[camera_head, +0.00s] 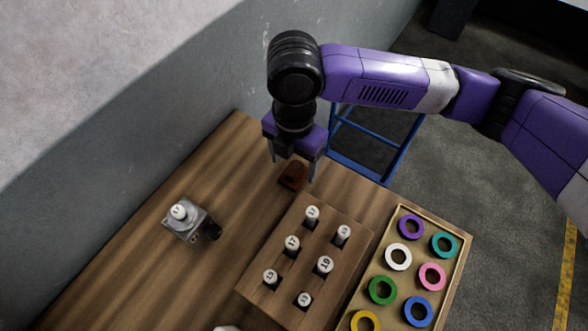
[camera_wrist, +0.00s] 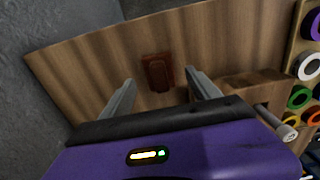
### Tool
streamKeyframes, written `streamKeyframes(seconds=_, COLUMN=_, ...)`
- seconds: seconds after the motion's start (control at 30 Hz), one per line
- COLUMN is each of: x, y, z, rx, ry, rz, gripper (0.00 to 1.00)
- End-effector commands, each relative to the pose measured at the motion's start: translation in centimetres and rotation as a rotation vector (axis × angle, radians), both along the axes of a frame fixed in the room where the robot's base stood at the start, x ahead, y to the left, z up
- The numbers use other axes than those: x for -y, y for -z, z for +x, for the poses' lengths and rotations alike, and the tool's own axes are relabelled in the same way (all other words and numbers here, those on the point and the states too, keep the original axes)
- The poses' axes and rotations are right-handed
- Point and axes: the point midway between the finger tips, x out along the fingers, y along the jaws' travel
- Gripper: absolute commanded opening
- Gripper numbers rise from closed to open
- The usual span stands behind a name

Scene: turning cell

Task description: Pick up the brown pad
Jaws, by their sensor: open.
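The brown pad (camera_head: 293,175) is a small reddish-brown block lying on the wooden table near its far edge. In the wrist view the pad (camera_wrist: 157,73) lies just beyond my fingertips, roughly centred between them. My gripper (camera_head: 293,170) points down above the pad and is open, with one finger on each side of it in the picture. Nothing is between the fingers in the wrist view (camera_wrist: 160,80), and they do not touch the pad.
A wooden block (camera_head: 256,283) holding several numbered white-topped pins stands close to the pad. A tray (camera_head: 463,262) of coloured rings is at right. A grey metal fixture (camera_head: 187,232) with a white-topped pin stands at left. Bare table (camera_head: 215,165) lies left of the pad.

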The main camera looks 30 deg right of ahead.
Motion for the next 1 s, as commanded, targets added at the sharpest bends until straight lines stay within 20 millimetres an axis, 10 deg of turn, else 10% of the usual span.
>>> streamKeyframes(seconds=0.47, x=0.0, y=2.7, z=0.1, rx=0.002, ry=0.001, rz=0.001, gripper=0.71)
streamKeyframes(seconds=0.8, x=0.0, y=2.6, z=0.1, rx=0.003, ry=0.001, rz=0.001, gripper=0.06)
streamKeyframes(seconds=1.0, x=0.0, y=2.6, z=0.1, rx=0.003, ry=0.001, rz=0.001, gripper=0.04)
